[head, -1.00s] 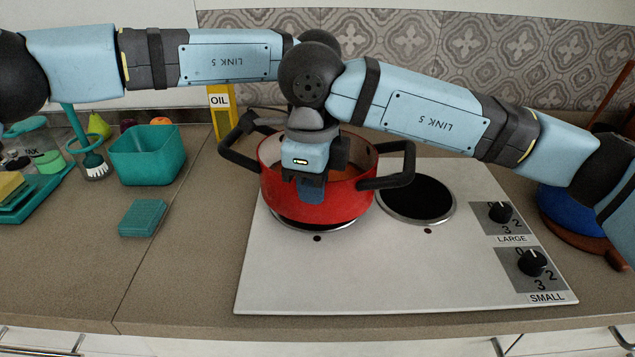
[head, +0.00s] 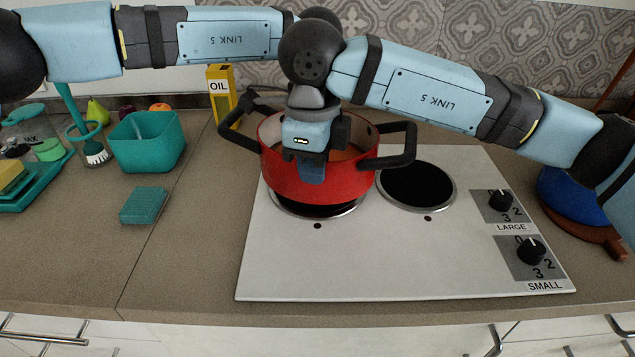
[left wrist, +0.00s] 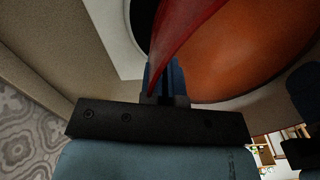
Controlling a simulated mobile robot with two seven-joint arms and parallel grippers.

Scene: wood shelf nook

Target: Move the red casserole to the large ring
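The red casserole (head: 285,178) is upright, slightly above the left ring (head: 345,209), which shows as a dark strip under it and looks the wider of the two. The right ring (head: 417,186) is bare. My right gripper (head: 312,168) is at the casserole's near wall, one blue finger outside it; the other finger is hidden, and it appears shut on the wall. In the head view my left gripper is hidden behind my right wrist. In the left wrist view my left gripper (left wrist: 165,80) is shut on the casserole's red rim (left wrist: 185,35).
The white hob (head: 390,260) has LARGE and SMALL knobs at right. A yellow oil carton (head: 221,88) stands close behind the casserole's left handle. A teal bin (head: 147,145) and teal block (head: 144,205) are at left. A blue object (head: 570,198) is at right.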

